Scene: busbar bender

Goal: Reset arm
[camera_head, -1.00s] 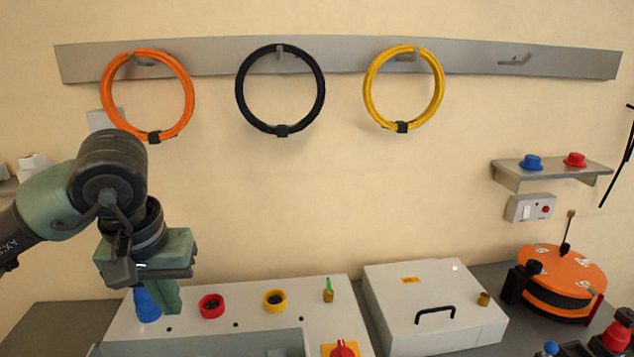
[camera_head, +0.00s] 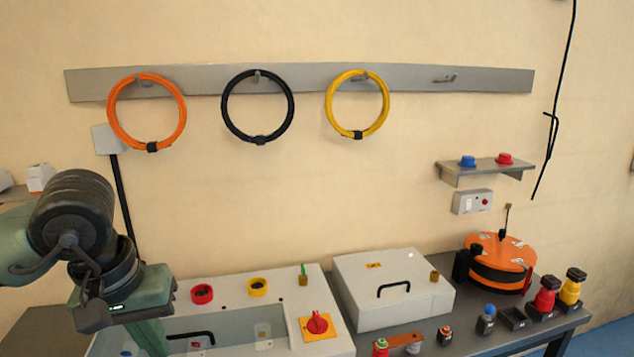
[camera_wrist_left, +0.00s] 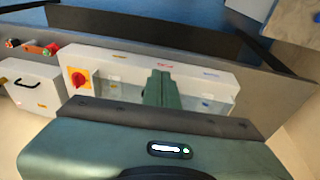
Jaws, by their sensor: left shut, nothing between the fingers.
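My left gripper (camera_head: 150,335) comes in from the left in the head view, pointing down in front of the grey control box (camera_head: 235,290). Its green fingers are together with nothing between them. In the left wrist view the shut fingers (camera_wrist_left: 158,88) show over the box's recessed panel, apart from the red rotary switch (camera_wrist_left: 79,79). That red switch on its yellow plate also shows in the head view (camera_head: 317,323). My right gripper is not in the head view.
A white case with a black handle (camera_head: 393,285) and an orange reel (camera_head: 497,258) stand on the bench to the right. Several small plugs line the bench front. Orange (camera_head: 179,125), black (camera_head: 229,119) and yellow (camera_head: 330,110) cable rings hang on the wall rail.

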